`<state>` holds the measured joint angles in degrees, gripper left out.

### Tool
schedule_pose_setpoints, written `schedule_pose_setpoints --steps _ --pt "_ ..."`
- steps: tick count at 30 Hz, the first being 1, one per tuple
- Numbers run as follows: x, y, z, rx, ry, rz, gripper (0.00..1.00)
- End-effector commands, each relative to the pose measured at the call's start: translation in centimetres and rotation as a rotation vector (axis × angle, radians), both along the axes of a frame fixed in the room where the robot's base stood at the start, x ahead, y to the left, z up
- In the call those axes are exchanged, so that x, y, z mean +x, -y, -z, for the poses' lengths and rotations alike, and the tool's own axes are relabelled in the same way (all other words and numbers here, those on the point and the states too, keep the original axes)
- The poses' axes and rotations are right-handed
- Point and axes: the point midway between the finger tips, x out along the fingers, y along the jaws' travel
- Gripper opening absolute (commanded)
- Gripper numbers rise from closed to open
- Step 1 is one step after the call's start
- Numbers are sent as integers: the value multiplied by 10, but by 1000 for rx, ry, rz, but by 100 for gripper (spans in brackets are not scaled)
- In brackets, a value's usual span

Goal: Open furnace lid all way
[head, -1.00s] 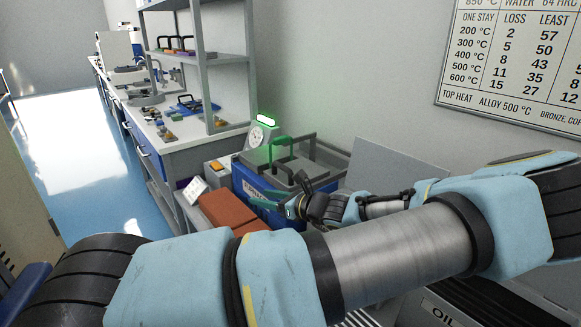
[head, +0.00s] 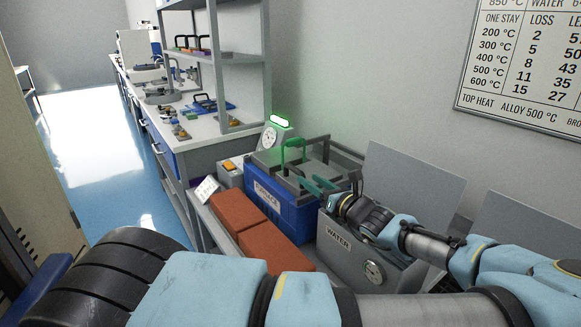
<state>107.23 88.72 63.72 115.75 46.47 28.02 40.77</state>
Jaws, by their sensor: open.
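The furnace (head: 275,202) is a blue box with a white label on its front. A dark bar stands near the lid's front right edge, partly behind my gripper. My gripper (head: 310,183) is open, its two teal fingers pointing left at the furnace's front right top corner. It holds nothing. Whether a finger touches the furnace or lid I cannot tell.
A grey WATER tank (head: 333,252) with a dial stands right of the furnace, under my arm. Red-brown bricks (head: 240,215) lie in front of the furnace. A dial gauge with a green lamp (head: 280,121) stands behind. Shelves rise at the left; the blue floor beyond is clear.

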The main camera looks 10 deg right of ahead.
Motion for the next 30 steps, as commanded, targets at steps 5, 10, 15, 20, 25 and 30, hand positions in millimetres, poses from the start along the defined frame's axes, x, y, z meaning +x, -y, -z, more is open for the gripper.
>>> schedule_pose_setpoints --steps 5,10,15,20,25,30 --pt "27 -14 -3 4 1 -4 52" --pt "56 -28 -3 2 1 -3 52" --pt "78 -38 -2 1 1 -3 52" --pt "89 -43 -1 0 0 0 52" --pt "91 -44 0 -1 0 0 52" --pt "91 -43 0 -1 0 0 49"
